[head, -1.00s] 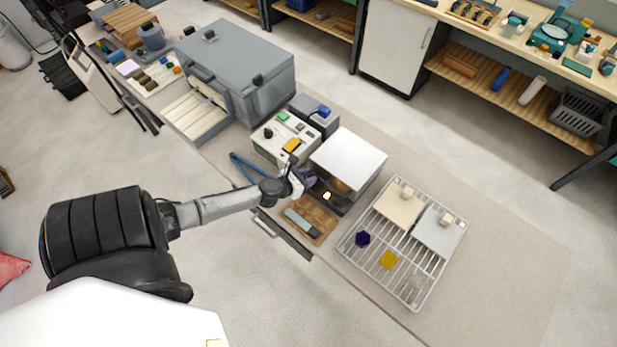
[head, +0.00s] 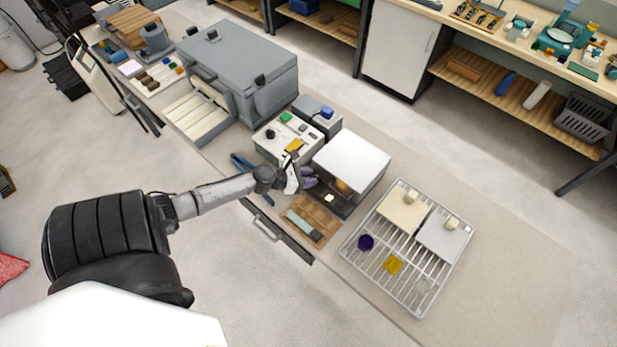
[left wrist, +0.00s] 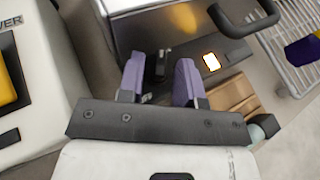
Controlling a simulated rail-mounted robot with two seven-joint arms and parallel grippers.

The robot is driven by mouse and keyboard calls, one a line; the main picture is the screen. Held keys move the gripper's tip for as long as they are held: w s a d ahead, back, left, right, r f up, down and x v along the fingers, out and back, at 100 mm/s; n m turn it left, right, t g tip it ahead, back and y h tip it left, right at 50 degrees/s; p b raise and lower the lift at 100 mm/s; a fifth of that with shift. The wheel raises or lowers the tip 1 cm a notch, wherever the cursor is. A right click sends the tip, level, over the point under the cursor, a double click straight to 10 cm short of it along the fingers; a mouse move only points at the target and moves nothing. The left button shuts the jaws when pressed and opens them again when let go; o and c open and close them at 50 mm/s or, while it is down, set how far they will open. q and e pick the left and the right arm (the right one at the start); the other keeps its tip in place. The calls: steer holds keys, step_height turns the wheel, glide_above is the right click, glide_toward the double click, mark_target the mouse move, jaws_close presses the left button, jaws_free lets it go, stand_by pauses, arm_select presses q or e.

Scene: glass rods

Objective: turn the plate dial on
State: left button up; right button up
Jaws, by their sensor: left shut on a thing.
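The plate unit (head: 350,160) is a white-topped box with a warm glow inside its front opening. A small lit yellow-white square (head: 329,198) is on its dark front; it also shows in the left wrist view (left wrist: 211,62). My left gripper (head: 312,178) is at the left part of that front. In the left wrist view its purple fingers (left wrist: 160,80) are on either side of a small dark dial (left wrist: 161,64), shut on it. The dial's pointer and marks cannot be read. My right gripper is not in view.
A cream power box (head: 287,138) with a yellow switch stands left of the plate unit. A wooden tray (head: 310,235) lies in front. A wire rack (head: 350,245) with several pieces is to the right. A dark handle (left wrist: 245,22) juts out near my fingers.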

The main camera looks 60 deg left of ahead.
arm_select(q)
steer(key=o, duration=0.6)
steer(key=shift+c, duration=0.2)
steer(key=v, duration=1.3)
steer(key=shift+s+b, duration=0.35)
steer(key=shift+b, duration=0.1)
steer(key=shift+a+r, duration=0.1)
